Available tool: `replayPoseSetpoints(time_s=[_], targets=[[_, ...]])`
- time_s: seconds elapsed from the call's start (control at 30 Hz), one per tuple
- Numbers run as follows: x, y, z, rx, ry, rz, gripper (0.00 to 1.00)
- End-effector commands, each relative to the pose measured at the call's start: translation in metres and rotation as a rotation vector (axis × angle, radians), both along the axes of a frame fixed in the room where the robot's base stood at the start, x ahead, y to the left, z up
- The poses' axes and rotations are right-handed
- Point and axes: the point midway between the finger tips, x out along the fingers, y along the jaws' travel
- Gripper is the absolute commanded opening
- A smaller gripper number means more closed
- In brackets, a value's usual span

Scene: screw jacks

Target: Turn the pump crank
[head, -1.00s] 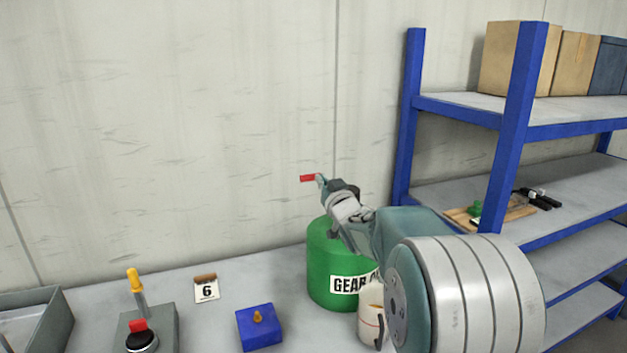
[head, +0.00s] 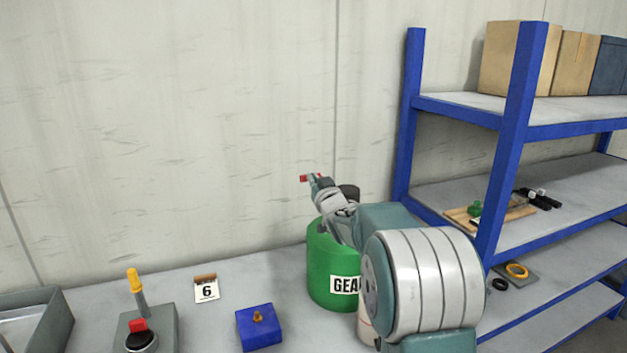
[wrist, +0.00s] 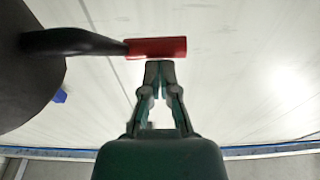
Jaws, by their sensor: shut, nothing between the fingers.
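The pump is a green drum (head: 330,268) with a label starting "GEA", standing on the bench near the wall. Its crank has a red handle, seen small in the head view (head: 304,178) and larger in the wrist view (wrist: 158,48). A dark crank arm (wrist: 75,42) runs left from the red handle to a dark round body. My gripper (wrist: 160,66) is shut and empty, its fingertips right at the red handle's lower edge in the wrist view; I cannot tell if they touch. In the head view my gripper (head: 318,181) is small, beside the handle.
A blue box (head: 258,327), a number 6 card (head: 206,288), a lever box with yellow handle (head: 134,281) and a grey tray (head: 38,318) stand on the bench. A blue shelf rack (head: 513,130) is at right. Part of a white container (head: 366,325) shows behind my arm.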

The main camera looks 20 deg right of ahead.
Motion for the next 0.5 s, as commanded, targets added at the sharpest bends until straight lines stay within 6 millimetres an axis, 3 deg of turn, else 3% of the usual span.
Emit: replayPoseSetpoints(time_s=[0.5], targets=[[0.0064,0.0002,-0.0021,-0.001,0.104,0.0,0.0]])
